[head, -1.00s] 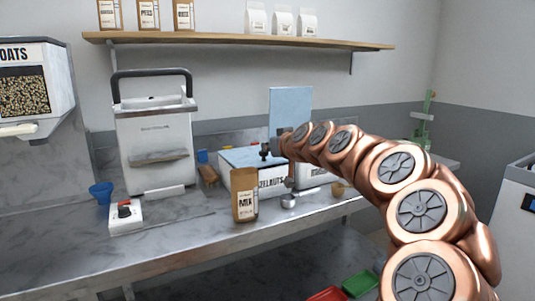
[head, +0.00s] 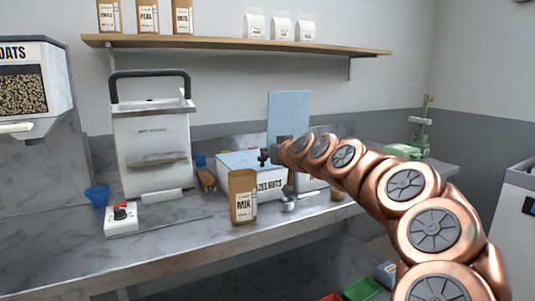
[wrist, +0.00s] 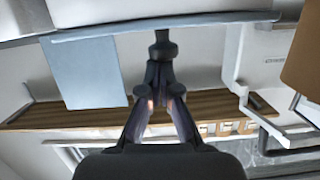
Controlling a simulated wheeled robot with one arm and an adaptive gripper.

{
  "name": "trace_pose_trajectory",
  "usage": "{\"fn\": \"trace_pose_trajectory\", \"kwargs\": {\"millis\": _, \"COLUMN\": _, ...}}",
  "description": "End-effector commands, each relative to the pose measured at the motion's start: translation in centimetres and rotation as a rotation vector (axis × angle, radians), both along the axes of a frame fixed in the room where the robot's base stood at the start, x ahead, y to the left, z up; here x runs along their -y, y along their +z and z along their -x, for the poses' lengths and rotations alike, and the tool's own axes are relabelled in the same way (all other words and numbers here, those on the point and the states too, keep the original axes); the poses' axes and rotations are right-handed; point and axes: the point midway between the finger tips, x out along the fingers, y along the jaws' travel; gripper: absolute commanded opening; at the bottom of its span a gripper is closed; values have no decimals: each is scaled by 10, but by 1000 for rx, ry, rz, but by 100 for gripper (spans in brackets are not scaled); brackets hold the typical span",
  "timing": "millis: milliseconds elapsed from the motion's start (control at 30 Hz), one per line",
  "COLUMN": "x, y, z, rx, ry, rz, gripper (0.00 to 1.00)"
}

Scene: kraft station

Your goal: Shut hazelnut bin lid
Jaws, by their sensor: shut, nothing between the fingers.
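The hazelnut bin (head: 270,184) is a white box with a "HAZELNUTS" label on the bench, partly hidden by a brown MIX bag. Its pale blue lid (head: 237,160) lies flat or almost flat over the top; a small gap cannot be ruled out. My gripper (head: 269,156) is shut and empty at the lid's right side. In the upside-down wrist view, its closed fingers (wrist: 160,75) are at a dark knob (wrist: 163,45) beside the blue lid edge (wrist: 210,18). Whether they touch is unclear.
The neighbouring white bin (head: 312,181) has its blue lid (head: 289,113) standing upright, close behind my gripper. The brown MIX bag (head: 242,198) stands in front. A white sealing machine (head: 150,140) is to the left. A wooden shelf (head: 230,44) runs above.

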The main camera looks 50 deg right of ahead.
Motion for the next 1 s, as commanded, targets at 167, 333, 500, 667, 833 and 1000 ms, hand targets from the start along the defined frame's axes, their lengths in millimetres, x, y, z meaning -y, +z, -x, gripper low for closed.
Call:
{"fn": "trace_pose_trajectory", "kwargs": {"millis": 167, "x": 1, "y": 14, "z": 0, "rx": 0, "ry": 0, "rz": 1, "gripper": 0}}
{"fn": "trace_pose_trajectory", "kwargs": {"millis": 333, "x": 1, "y": 36, "z": 0, "rx": 1, "ry": 0, "rz": 3, "gripper": 0}}
{"fn": "trace_pose_trajectory", "kwargs": {"millis": 500, "x": -2, "y": 44, "z": 12, "rx": 3, "ry": 0, "rz": 2, "gripper": 0}}
{"fn": "trace_pose_trajectory", "kwargs": {"millis": 667, "x": -7, "y": 48, "z": 28, "rx": 4, "ry": -2, "rz": 2, "gripper": 0}}
{"fn": "trace_pose_trajectory", "kwargs": {"millis": 833, "x": -15, "y": 54, "z": 50, "rx": 5, "ry": -2, "rz": 3, "gripper": 0}}
{"fn": "trace_pose_trajectory", "kwargs": {"millis": 1000, "x": -22, "y": 59, "z": 72, "rx": 3, "ry": -1, "rz": 1, "gripper": 0}}
